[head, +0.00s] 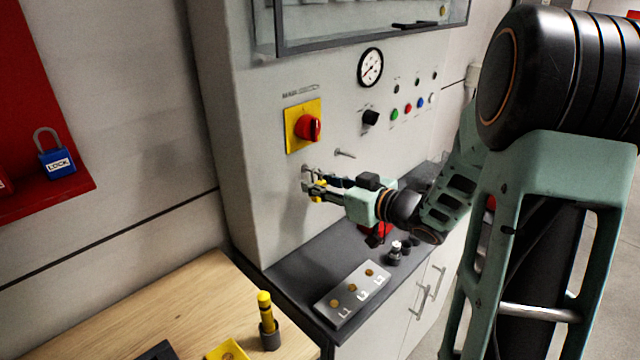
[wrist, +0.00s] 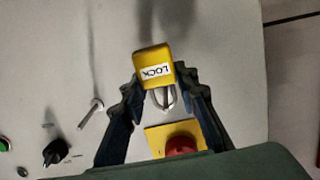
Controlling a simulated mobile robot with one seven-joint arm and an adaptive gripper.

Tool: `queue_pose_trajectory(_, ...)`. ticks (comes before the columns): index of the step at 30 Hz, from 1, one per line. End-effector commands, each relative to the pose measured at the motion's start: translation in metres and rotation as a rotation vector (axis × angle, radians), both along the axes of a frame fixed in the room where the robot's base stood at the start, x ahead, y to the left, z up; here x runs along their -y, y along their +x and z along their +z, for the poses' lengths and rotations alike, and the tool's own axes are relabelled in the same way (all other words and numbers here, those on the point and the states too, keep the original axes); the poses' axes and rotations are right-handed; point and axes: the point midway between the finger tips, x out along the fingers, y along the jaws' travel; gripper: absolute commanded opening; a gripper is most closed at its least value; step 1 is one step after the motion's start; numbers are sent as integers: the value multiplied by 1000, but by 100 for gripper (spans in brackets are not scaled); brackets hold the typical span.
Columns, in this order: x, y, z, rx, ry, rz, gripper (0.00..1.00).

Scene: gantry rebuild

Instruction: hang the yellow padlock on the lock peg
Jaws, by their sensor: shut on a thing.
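My gripper (head: 316,186) is at the grey panel face, below the red switch, shut on the yellow padlock (wrist: 153,66). In the head view, the padlock (head: 320,189) is mostly hidden by the fingers. In the wrist view, its LOCK label is upside down and its steel shackle (wrist: 164,99) points toward the switch. A metal peg (head: 345,153) sticks out of the panel right of the gripper; it also shows in the wrist view (wrist: 91,113), left of the padlock and apart from it. Whether anything passes through the shackle I cannot tell.
The red switch (head: 308,128) on its yellow plate is just above the gripper. A black knob (head: 371,118), buttons and a gauge (head: 370,67) are to the right. Below is a dark ledge (head: 290,275) with a labelled block (head: 345,300). A blue padlock (head: 57,163) is at left.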

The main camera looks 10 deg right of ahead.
Motion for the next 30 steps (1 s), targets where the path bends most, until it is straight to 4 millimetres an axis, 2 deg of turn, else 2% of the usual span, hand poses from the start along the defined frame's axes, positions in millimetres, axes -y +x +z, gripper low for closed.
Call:
queue_pose_trajectory(2,0,0,0,1,1,0,2)
queue_pose_trajectory(3,0,0,0,1,1,0,31)
queue_pose_trajectory(8,0,0,0,1,1,0,48)
queue_pose_trajectory(16,0,-1,0,-1,-1,0,48)
queue_pose_trajectory(20,6,-7,2,0,-2,-2,48)
queue_pose_trajectory(30,43,-62,16,1,-2,-5,48)
